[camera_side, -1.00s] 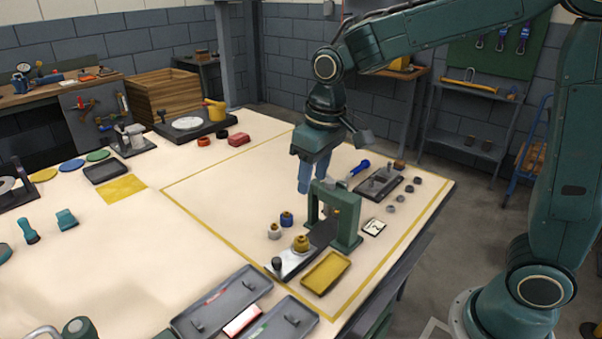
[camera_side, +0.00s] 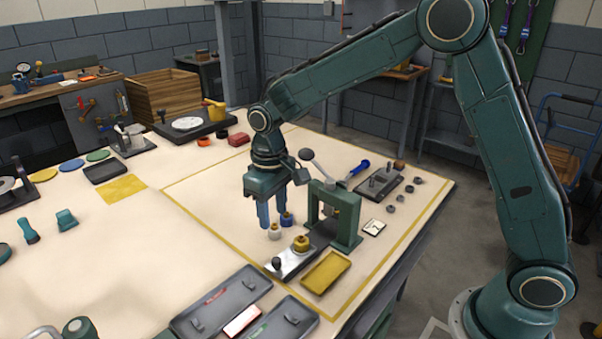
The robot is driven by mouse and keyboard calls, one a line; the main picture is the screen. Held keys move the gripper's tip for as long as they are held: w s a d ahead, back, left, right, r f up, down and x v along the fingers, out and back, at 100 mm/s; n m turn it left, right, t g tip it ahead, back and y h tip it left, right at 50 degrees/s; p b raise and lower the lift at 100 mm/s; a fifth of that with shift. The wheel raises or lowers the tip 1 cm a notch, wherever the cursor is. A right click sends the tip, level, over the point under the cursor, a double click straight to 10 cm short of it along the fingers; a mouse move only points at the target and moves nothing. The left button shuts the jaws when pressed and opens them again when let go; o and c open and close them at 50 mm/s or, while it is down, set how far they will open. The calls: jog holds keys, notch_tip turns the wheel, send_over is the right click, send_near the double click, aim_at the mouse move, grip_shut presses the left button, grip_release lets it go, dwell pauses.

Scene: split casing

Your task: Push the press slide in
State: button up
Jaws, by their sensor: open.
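The press slide (camera_side: 287,264) is a light metal plate on a dark rail, sticking out toward the front left of the green press (camera_side: 347,232). A dark round knob (camera_side: 277,263) stands at its outer end. A brass-coloured round part (camera_side: 301,243) sits on the slide, outside the press frame. My gripper (camera_side: 272,222) points down behind and to the left of the slide, fingers apart and empty.
The press lever (camera_side: 322,168) slopes up left with a grey ball end. A yellow tray (camera_side: 326,272) lies right of the slide, and dark trays (camera_side: 222,302) lie in front. A black fixture (camera_side: 377,184) and several small rings lie behind the press.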

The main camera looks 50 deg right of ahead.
aim_at(276, 259)
notch_tip(276, 259, down, 14)
jog(key=shift+r, duration=0.2)
dwell(0.5)
grip_shut()
